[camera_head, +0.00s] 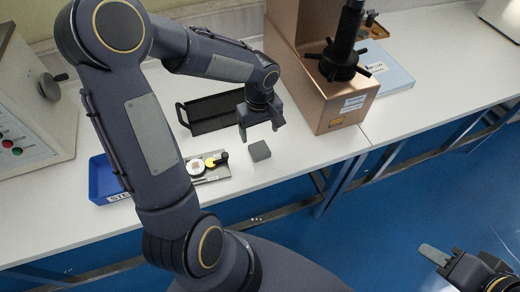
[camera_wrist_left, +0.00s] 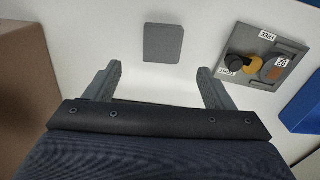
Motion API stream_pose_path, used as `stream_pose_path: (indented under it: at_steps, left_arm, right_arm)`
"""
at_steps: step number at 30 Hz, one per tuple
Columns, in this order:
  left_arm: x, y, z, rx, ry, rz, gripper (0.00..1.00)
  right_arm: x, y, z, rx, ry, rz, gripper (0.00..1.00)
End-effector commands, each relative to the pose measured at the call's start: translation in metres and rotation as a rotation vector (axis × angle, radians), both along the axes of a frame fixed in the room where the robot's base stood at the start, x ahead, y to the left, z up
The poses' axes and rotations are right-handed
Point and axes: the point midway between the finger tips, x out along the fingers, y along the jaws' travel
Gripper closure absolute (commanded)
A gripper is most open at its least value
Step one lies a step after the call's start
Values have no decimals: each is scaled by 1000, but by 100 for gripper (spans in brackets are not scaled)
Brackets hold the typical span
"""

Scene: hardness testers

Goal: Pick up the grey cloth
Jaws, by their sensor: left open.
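The grey cloth (camera_head: 259,151) is a small, flat square lying on the white table near its front edge. It also shows in the left wrist view (camera_wrist_left: 163,43), just beyond the fingertips and roughly centred between them. My left gripper (camera_head: 262,131) is open and empty, pointing down above the table, a little behind the cloth in the head view. Its two spread fingers also show in the left wrist view (camera_wrist_left: 159,71), apart from the cloth. My right gripper (camera_head: 438,255) is partly in view at the lower right, over the blue floor, far from the cloth; its opening is unclear.
A small metal tray (camera_wrist_left: 247,73) with a black-and-yellow piece and a round disc lies beside the cloth. A blue bin (camera_head: 104,181) stands farther left. A black tray (camera_head: 211,112) lies behind. A copper-coloured tester (camera_head: 314,77) stands right of my left gripper.

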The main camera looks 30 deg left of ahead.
Motion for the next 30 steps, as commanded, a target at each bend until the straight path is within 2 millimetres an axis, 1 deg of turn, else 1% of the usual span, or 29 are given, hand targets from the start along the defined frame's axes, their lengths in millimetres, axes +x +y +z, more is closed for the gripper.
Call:
stream_pose_path:
  at_steps: [1,8,12,15,19,25,26,30]
  left_arm:
    - [0,0,-7,0,6,3,24]
    - [-2,-1,-32,-2,8,4,24]
    - [-6,-3,-53,-3,10,2,24]
    - [-5,-3,-67,-1,7,3,24]
    - [-5,-3,-76,-1,3,3,24]
    - [-5,-3,-76,-1,2,3,24]
    - [-5,-3,-76,-1,2,3,25]
    - [-5,-3,-76,0,3,3,43]
  right_arm:
    - [0,0,0,0,0,0,64]
    - [0,0,2,0,0,0,64]
    - [0,0,6,0,0,0,64]
    - [0,0,5,0,0,0,64]
    - [0,0,5,0,0,0,64]
    - [0,0,5,0,0,0,64]
    - [0,0,5,0,0,0,64]
    - [0,0,5,0,0,0,64]
